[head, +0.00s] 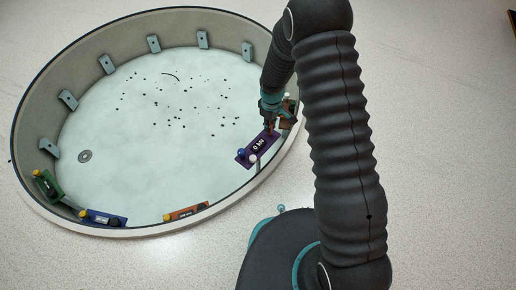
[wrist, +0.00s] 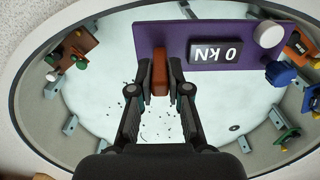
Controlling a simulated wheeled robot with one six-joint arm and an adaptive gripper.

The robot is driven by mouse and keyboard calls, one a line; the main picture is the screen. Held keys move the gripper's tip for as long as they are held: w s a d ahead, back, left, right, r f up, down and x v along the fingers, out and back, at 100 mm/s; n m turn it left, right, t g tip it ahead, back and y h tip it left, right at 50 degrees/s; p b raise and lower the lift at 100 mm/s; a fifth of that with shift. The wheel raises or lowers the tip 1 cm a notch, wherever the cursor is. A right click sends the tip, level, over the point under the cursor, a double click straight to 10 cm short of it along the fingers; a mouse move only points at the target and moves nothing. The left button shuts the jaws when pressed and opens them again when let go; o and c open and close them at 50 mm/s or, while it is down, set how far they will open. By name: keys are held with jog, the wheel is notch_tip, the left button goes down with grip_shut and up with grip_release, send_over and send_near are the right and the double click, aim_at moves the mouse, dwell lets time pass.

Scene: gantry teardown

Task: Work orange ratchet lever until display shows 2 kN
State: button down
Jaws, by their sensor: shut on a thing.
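A purple panel (head: 246,159) stands at the right inner side of the round tub. Its display (head: 258,146) reads 0 kN. In the wrist view the panel (wrist: 165,33) is at the top, with the display (wrist: 215,53) upside down reading 0 kN. The orange-brown ratchet lever (wrist: 160,66) stands beside the display, below the panel's edge. My gripper (wrist: 160,84) is shut on the lever, one finger on each side. In the head view my gripper (head: 270,123) is at the panel's upper end, and the lever is hard to make out there.
The panel carries a white knob (wrist: 268,34) and a blue knob (wrist: 280,73). Along the tub rim (head: 140,232) sit a green unit (head: 47,186), a blue unit (head: 103,218) and an orange unit (head: 186,211). Grey brackets line the wall. The speckled tub floor (head: 150,130) is mostly clear.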

aim_at(278, 133)
jog(key=shift+d, duration=0.1)
jog(key=shift+s+d+f, duration=0.15)
jog(key=shift+s+d, duration=0.3)
jog(key=shift+d, duration=0.15)
jog(key=shift+s+d+f+b, duration=0.3)
jog(key=shift+s+d+b, duration=0.05)
jog(key=shift+d, duration=0.2)
dwell(0.4)
jog(key=shift+s+d+f+b, duration=0.25)
jog(key=shift+d+f+b, duration=0.1)
jog(key=shift+d+f, duration=0.05)
jog(key=shift+a+r, duration=0.1)
